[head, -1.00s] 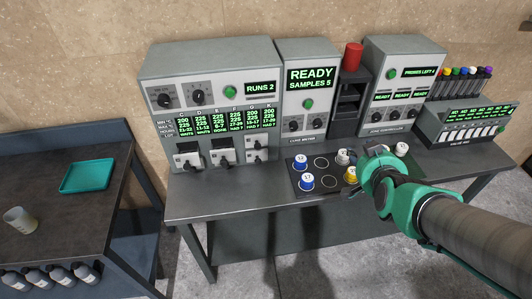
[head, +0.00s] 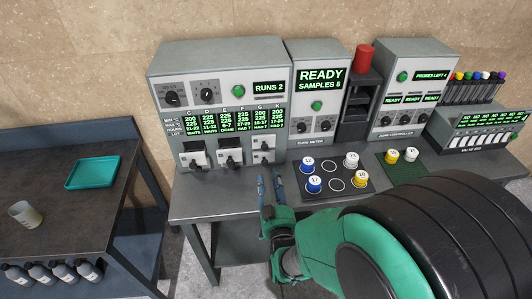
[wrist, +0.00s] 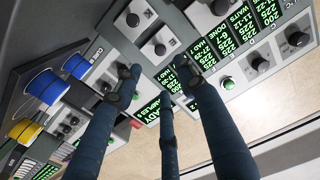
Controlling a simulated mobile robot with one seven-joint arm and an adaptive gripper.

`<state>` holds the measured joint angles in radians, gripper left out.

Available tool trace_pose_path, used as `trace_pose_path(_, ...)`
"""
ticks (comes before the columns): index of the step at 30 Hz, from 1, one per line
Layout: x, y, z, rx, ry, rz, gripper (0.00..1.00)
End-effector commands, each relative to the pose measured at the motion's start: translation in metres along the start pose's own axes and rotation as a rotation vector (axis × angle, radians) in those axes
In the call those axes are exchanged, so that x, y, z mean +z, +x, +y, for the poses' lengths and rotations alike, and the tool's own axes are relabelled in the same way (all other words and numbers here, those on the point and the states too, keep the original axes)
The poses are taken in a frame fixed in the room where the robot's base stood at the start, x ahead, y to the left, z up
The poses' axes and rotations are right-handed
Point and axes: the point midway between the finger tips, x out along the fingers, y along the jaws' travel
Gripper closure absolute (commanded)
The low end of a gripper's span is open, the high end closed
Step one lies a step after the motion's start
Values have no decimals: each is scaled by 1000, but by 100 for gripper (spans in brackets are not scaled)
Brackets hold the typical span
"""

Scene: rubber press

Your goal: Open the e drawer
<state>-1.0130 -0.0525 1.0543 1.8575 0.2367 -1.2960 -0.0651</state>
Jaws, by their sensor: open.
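The grey cabinet (head: 222,70) with the lettered columns C, D, E, F, G and K stands at the back left of the bench. Below its green readouts are several pale drawer fronts with dark handles, among them a left one (head: 191,147), a middle one (head: 229,143) and a right one (head: 262,144). All look shut.
A dark sample tray (head: 326,180) with blue-, white- and yellow-topped cups sits just right of my gripper. The cure meter (head: 321,110) stands beside the cabinet. The bench top (head: 215,198) left of my gripper is clear. A teal tray (head: 92,172) lies on the left table.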

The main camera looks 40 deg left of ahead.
Motion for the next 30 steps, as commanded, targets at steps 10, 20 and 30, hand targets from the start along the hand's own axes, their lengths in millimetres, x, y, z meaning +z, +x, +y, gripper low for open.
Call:
trace_pose_path(10, 0, 0, 0, -1, 0, 1, 60)
trace_pose_path(20, 1, 16, 0, 0, 0, 0, 60)
trace_pose_path(30, 2, 64, 0, 0, 0, 1, 60)
